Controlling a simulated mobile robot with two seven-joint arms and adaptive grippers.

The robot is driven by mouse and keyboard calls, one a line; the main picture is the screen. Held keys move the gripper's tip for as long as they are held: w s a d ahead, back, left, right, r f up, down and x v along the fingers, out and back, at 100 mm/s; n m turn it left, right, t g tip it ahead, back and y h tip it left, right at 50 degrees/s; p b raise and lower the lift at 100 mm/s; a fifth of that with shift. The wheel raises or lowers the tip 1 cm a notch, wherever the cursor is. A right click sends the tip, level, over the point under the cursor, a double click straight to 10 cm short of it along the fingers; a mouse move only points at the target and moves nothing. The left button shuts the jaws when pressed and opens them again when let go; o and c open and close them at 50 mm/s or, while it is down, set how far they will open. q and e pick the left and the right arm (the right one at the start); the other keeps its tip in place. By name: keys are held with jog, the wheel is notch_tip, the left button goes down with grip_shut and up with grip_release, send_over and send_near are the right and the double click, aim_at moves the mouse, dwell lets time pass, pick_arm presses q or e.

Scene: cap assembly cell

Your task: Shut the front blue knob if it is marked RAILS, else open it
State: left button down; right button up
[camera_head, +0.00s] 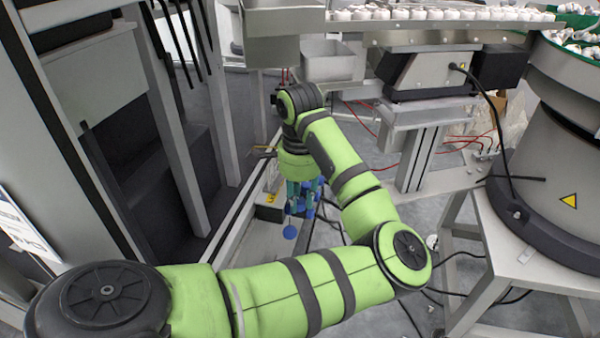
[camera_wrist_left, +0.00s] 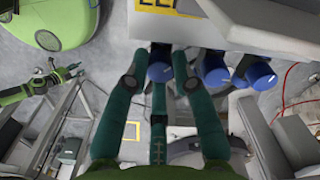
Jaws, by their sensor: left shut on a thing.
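My left gripper (camera_head: 304,190) hangs low beside a pale metal unit. Its teal fingers show close in the left wrist view (camera_wrist_left: 160,82), shut on the leftmost blue knob (camera_wrist_left: 160,72). This looks like the front blue knob. In the head view a round blue face (camera_head: 290,232), probably a knob, shows just below the fingers. Two more blue knobs (camera_wrist_left: 214,74) (camera_wrist_left: 260,75) sit to the right of the held one. A yellow label (camera_wrist_left: 157,4) is cut off at the top of the wrist view, and its word cannot be read. The knob's turned position is unclear.
A grey frame post (camera_head: 165,115) stands left of my arm. A bowl feeder (camera_head: 545,150) on a pale stand is at the right. A metal tray (camera_head: 440,14) of white parts runs along the top. Cables lie on the floor. A small green arm (camera_wrist_left: 30,88), perhaps my right one, shows in the wrist view.

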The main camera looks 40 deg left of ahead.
aim_at(301, 200)
pick_arm(q)
jog(key=m+b, duration=0.2)
jog(key=m, duration=0.1)
jog(key=shift+w, duration=0.1)
jog(key=shift+m+b, duration=0.45)
jog(key=shift+m, duration=0.25)
pick_arm(e)
jog(key=shift+s+a+r+g, duration=0.1)
jog(key=shift+s+a+g, duration=0.15)
jog(key=shift+s+g, duration=0.25)
jog(key=shift+s+a+r+g, duration=0.1)
jog(key=shift+s+a+g, duration=0.15)
jog(key=shift+s+g, duration=0.2)
jog(key=shift+s, duration=0.1)
pick_arm(q)
jog(key=shift+r, duration=0.1)
jog(key=c, duration=1.3)
grip_release()
notch_tip(301, 200, up, 12)
